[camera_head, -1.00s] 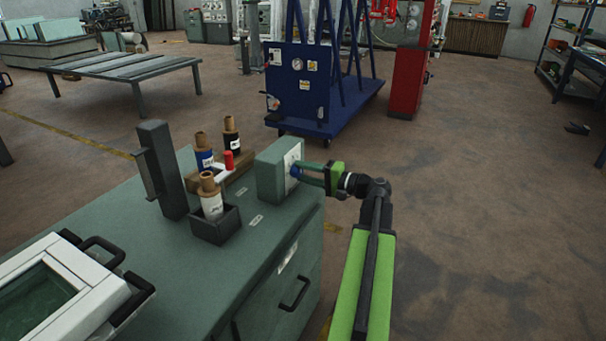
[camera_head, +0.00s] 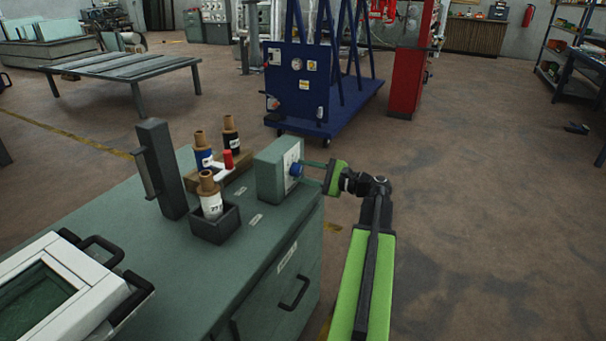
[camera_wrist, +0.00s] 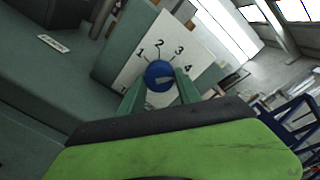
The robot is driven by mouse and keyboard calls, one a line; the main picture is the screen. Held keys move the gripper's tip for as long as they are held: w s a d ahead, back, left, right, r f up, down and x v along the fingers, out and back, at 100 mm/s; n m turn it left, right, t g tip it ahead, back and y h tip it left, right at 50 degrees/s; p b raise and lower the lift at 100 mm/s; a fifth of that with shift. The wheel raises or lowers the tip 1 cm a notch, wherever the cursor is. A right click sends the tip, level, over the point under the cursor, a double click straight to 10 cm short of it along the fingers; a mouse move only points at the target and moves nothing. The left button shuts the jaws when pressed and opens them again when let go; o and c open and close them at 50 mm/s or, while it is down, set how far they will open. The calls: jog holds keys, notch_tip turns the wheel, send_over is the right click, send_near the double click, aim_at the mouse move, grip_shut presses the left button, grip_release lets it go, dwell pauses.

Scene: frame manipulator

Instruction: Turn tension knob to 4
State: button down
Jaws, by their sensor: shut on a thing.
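The tension knob (camera_wrist: 159,75) is round and blue, on a white dial plate (camera_wrist: 133,70) with the numbers 1, 2, 3 and 4 around it. In the head view the knob (camera_head: 296,170) sits on the right face of a green-grey box (camera_head: 268,175) on the cabinet. My gripper (camera_wrist: 160,84) is shut on the knob, with one green finger on each side. In the head view my gripper (camera_head: 303,172) reaches the knob from the right. I cannot clearly tell which number the knob points to.
The cabinet top (camera_head: 140,225) holds a dark upright post (camera_head: 161,170), a black holder (camera_head: 216,226) with a spool, more spools behind, and a white-framed window unit (camera_head: 70,290). A blue frame cart (camera_head: 305,90) stands behind. The floor to the right is open.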

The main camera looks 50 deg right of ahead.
jog(key=shift+d+f+m, duration=0.1)
jog(key=shift+m, duration=0.4)
jog(key=c, duration=1)
grip_release()
jog(key=shift+o, duration=0.8)
jog(key=v, duration=1.7)
jog(key=shift+s+p, duration=0.3)
